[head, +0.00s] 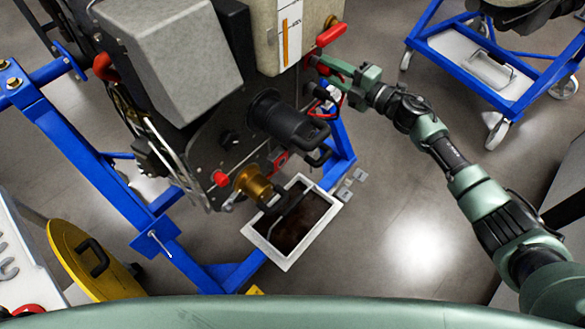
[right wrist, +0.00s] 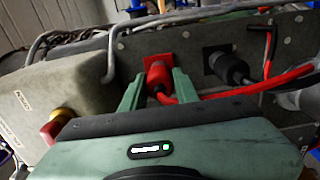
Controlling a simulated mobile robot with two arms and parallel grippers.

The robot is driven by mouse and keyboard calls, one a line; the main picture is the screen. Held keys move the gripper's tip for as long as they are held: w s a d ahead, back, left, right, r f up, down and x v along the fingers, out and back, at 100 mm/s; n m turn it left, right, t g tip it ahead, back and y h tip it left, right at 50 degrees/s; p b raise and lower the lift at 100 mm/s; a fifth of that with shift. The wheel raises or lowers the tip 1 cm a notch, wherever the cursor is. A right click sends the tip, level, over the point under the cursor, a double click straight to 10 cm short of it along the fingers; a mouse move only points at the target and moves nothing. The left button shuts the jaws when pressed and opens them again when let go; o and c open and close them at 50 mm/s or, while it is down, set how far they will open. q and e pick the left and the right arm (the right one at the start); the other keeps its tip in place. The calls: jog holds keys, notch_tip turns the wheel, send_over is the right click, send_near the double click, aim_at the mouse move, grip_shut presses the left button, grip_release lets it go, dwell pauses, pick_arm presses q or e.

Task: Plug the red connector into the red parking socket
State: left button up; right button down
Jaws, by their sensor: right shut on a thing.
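My right gripper (head: 324,70) is at the right side of the turbine unit, shut on the red connector. In the right wrist view the red connector (right wrist: 158,76) sits between the two green fingers (right wrist: 157,92). Its front end meets or nearly meets a red square socket plate (right wrist: 156,60) on the grey panel. I cannot tell how deep it sits. My left gripper is not in view.
A black connector (right wrist: 228,68) sits at a dark square plate to the right of the red one. A red knob (right wrist: 56,130) on a box is at the left. A red handle (head: 331,35) is just above the gripper.

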jog(key=shift+a, duration=0.1)
jog(key=c, duration=0.8)
grip_release()
jog(key=shift+c, duration=0.2)
jog(key=shift+p+v, duration=0.4)
jog(key=shift+v, duration=0.65)
jog(key=p+v, duration=0.1)
jog(key=v, duration=0.3)
jog(key=shift+s+d, duration=0.25)
jog(key=shift+d, duration=0.05)
